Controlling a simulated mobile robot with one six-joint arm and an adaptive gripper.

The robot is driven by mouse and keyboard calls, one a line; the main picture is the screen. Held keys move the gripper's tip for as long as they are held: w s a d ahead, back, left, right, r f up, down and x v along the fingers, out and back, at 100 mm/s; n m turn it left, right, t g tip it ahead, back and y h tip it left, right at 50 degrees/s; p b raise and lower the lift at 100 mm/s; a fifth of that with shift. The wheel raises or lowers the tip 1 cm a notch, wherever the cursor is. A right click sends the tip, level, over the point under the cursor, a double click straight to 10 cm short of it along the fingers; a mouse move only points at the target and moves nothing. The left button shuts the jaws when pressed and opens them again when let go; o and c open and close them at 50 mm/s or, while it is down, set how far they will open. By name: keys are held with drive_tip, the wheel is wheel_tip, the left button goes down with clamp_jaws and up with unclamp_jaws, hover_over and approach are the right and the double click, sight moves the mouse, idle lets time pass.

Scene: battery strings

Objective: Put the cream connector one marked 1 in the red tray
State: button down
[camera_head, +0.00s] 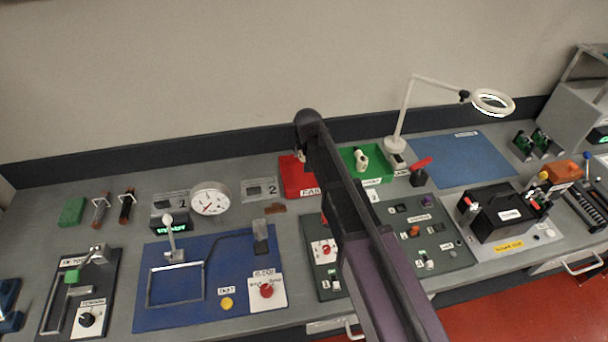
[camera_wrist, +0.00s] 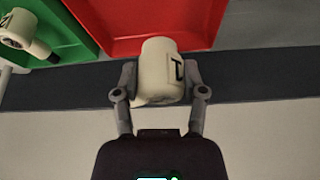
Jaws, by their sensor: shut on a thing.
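My gripper (camera_wrist: 159,85) is shut on a cream connector (camera_wrist: 155,75), a short cylinder with a dark mark on its side that looks like a 1. The red tray (camera_wrist: 205,28) lies beyond the fingers in the wrist view; the connector overlaps its edge in the picture. I cannot tell its height above the tray. In the head view the red tray (camera_head: 293,174) stands at the back of the bench, partly covered by my arm. The held connector is hidden there behind my arm.
A green tray (camera_head: 377,180) stands right of the red one and holds another cream connector (camera_head: 361,160). It also shows in the wrist view (camera_wrist: 82,45). A dial gauge (camera_head: 209,199) is to the left.

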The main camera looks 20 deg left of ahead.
drive_tip(key=shift+w+a, duration=0.1)
idle(0.3)
drive_tip(key=s+d+f+b, duration=0.1)
drive_tip(key=s+d, duration=0.1)
drive_tip(key=s, duration=0.2)
drive_tip(key=s+d+f+b, duration=0.2)
drive_tip(key=s, duration=0.3)
drive_tip(key=s+d+f+b, duration=0.1)
drive_tip(key=s+d, duration=0.2)
drive_tip(key=s, duration=0.2)
drive_tip(key=shift+d+f, duration=0.1)
drive_tip(key=shift+f, duration=0.05)
drive_tip(key=shift+w, duration=0.15)
drive_tip(key=w+a, duration=0.2)
drive_tip(key=w, duration=0.2)
drive_tip(key=w+a+f+b, duration=0.1)
drive_tip(key=w, duration=0.4)
drive_tip(key=w+a, duration=0.2)
drive_tip(key=w, duration=0.2)
drive_tip(key=shift+w+a+f+b, duration=0.2)
drive_tip(key=shift+a+b, duration=0.1)
drive_tip(key=shift+b, duration=0.05)
